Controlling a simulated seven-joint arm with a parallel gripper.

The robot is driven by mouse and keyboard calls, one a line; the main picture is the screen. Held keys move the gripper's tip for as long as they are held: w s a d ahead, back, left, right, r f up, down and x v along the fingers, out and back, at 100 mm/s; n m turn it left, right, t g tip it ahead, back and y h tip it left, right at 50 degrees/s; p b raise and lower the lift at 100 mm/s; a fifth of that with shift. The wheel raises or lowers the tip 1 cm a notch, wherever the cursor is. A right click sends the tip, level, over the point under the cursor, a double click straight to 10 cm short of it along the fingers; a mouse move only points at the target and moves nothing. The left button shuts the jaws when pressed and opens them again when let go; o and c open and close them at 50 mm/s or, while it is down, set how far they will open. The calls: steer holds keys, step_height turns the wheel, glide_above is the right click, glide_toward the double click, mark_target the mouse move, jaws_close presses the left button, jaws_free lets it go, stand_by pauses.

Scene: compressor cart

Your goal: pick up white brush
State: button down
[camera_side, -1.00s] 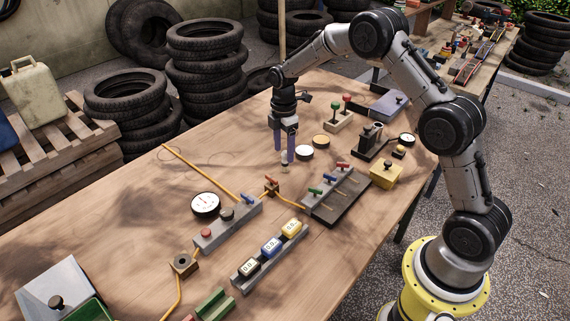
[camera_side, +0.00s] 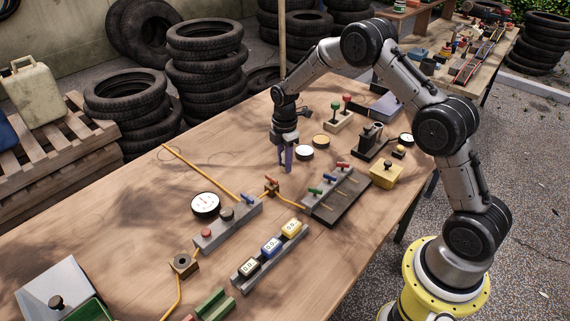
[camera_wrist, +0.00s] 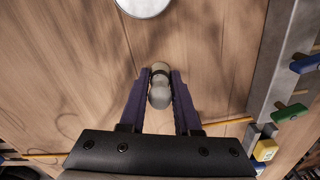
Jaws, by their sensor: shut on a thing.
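My gripper (camera_side: 286,167) points straight down at the wooden table, with its purple fingertips close to the tabletop. In the wrist view its two fingers (camera_wrist: 159,76) are shut on a small pale, rounded object, the white brush (camera_wrist: 160,93). Its whitish-grey bulb-shaped end shows between the fingers, with a beige part beyond it. In the side view the brush is mostly hidden by the fingers. I cannot tell whether it still touches the table.
A white-faced round disc (camera_side: 305,153) lies just right of my gripper, with a yellow one (camera_side: 321,141) behind it. A dark lever rack (camera_side: 336,196) stands front right. A yellow cord (camera_side: 200,170) runs to the left. Bare wood lies left of my gripper.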

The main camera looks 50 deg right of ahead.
steer(key=shift+r, duration=0.1)
stand_by(0.3)
steer(key=shift+r, duration=0.5)
step_height(320, 180, up, 2)
steer(key=shift+s+r, duration=0.1)
steer(key=shift+r, duration=0.15)
steer(key=s+a+r, duration=0.2)
steer(key=s+r, duration=0.7)
steer(key=s, duration=0.4)
steer(key=shift+s+a+r, duration=0.15)
steer(key=shift+s, duration=0.2)
stand_by(0.4)
